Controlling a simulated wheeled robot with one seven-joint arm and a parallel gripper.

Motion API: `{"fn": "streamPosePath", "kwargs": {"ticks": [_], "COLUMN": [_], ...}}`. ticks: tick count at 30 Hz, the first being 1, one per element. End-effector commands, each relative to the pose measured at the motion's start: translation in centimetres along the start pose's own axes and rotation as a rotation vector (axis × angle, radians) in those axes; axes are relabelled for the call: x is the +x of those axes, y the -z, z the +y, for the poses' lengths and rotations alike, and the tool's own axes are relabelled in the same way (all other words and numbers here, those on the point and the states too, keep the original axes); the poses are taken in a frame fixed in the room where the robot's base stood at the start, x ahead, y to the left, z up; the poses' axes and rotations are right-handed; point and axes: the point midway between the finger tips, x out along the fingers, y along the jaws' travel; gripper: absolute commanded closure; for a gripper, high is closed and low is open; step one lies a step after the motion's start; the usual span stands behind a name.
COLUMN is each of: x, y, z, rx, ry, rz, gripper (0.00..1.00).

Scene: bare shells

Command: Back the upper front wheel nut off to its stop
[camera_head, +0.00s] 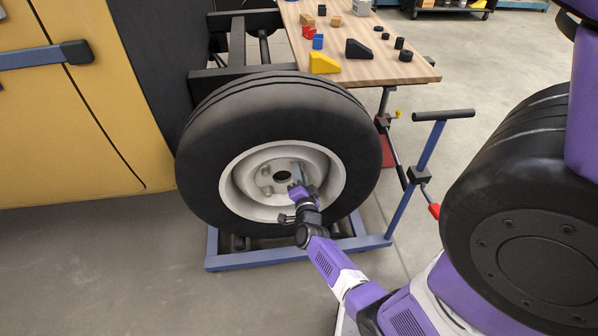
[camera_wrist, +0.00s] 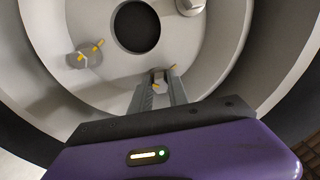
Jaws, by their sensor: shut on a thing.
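The wheel (camera_head: 230,98) stands upright beside the yellow vehicle body, with a pale rim (camera_head: 243,205) around a dark centre hole (camera_head: 283,176). My gripper (camera_head: 297,185) reaches into the rim at the right of the hole. In the wrist view my gripper (camera_wrist: 162,88) has its two grey fingers closed on a wheel nut (camera_wrist: 159,77) with yellow marks; the fingers hide part of it. Another nut (camera_wrist: 85,55) with yellow marks sits to the left, and one (camera_wrist: 190,5) at the top right is partly cut off. I cannot tell which position the held nut has.
A blue stand (camera_head: 285,258) lies under the wheel, with an upright handle (camera_head: 443,115) at the right. A wooden table (camera_head: 400,72) with coloured blocks stands behind. A dark round wheel-like part (camera_head: 535,262) fills the right side. Floor is clear at the lower left.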

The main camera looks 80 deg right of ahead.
Motion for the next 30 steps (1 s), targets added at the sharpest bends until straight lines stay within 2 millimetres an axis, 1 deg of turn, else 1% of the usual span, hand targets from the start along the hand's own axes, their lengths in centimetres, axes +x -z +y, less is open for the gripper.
{"fn": "streamPosePath", "kwargs": {"ticks": [16, 17, 19, 20, 30], "x": [-0.05, -0.05, -0.04, -0.04, -0.26], "y": [-0.03, -0.03, -0.02, -0.02, 0.03], "z": [0.13, 0.13, 0.12, 0.11, -0.01], "rx": [-0.028, -0.028, -0.028, -0.027, -0.026], "ry": [-0.002, -0.002, -0.002, -0.001, 0.0], "rz": [-0.001, -0.001, -0.001, -0.001, 0.0], "gripper": [1.0, 0.75, 0.61, 0.57, 0.57]}}
